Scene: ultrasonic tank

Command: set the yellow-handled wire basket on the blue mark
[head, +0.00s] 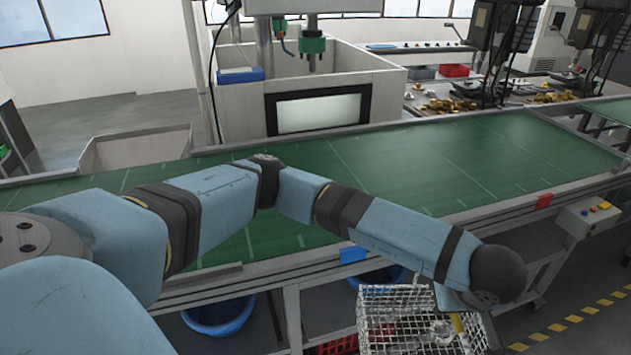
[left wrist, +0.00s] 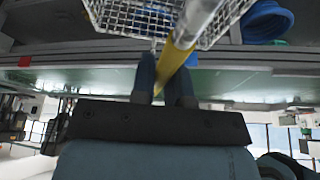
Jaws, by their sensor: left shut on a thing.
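The wire basket (head: 385,318) hangs in front of the conveyor's near edge at the bottom of the head view, partly hidden by my left arm. Its yellow handle (head: 457,323) shows below my wrist. In the left wrist view my left gripper (left wrist: 164,80) is shut on the yellow handle (left wrist: 177,55), and the basket (left wrist: 130,17) is at the top. The blue mark (head: 353,254) is on the conveyor's near rail, left of and above the basket in the head view. My right gripper is not in view.
The green conveyor belt (head: 430,165) is clear behind my arm. A red mark (head: 544,201) is on the rail to the right, near a button box (head: 588,215). Blue tubs, one on the left (head: 218,316), sit under the conveyor. A white tank (head: 235,105) stands behind.

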